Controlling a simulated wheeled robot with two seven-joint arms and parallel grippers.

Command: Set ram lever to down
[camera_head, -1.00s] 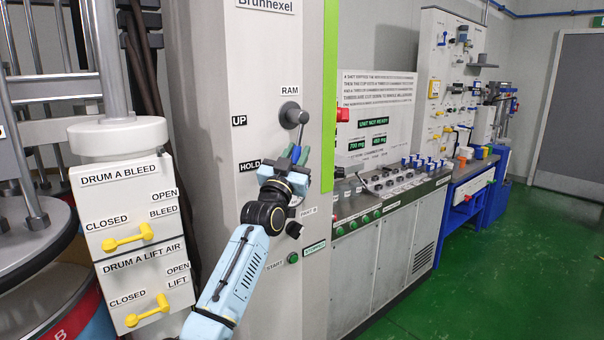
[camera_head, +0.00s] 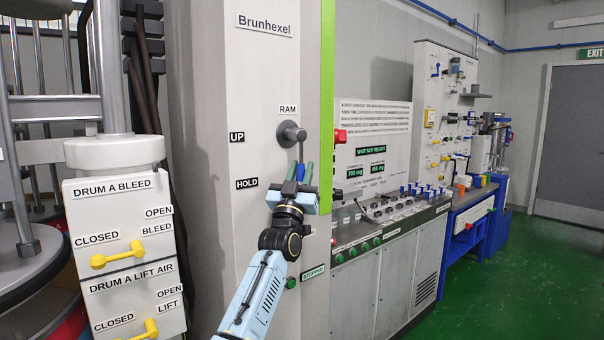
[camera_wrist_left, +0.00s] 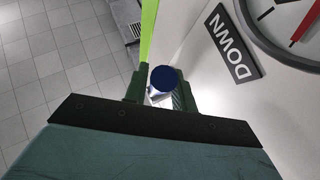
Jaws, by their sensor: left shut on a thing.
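The ram lever has a grey round hub (camera_head: 289,134) under the RAM label on the pale column. My left gripper (camera_head: 301,171) comes from below and is shut around the lever's blue knob. In the left wrist view the dark blue knob (camera_wrist_left: 167,78) sits between the green fingers of my left gripper (camera_wrist_left: 161,90). The DOWN label (camera_wrist_left: 232,46) is to the right of the knob there; my gripper hides it in the head view. My right gripper is not in view.
The UP label (camera_head: 237,137) and HOLD label (camera_head: 247,184) are left of the lever. A red part (camera_head: 340,136) sticks out at right. Yellow-handled drum valves (camera_head: 117,254) are at left. A control desk (camera_head: 390,212) lies right, with open green floor (camera_head: 500,290) beyond.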

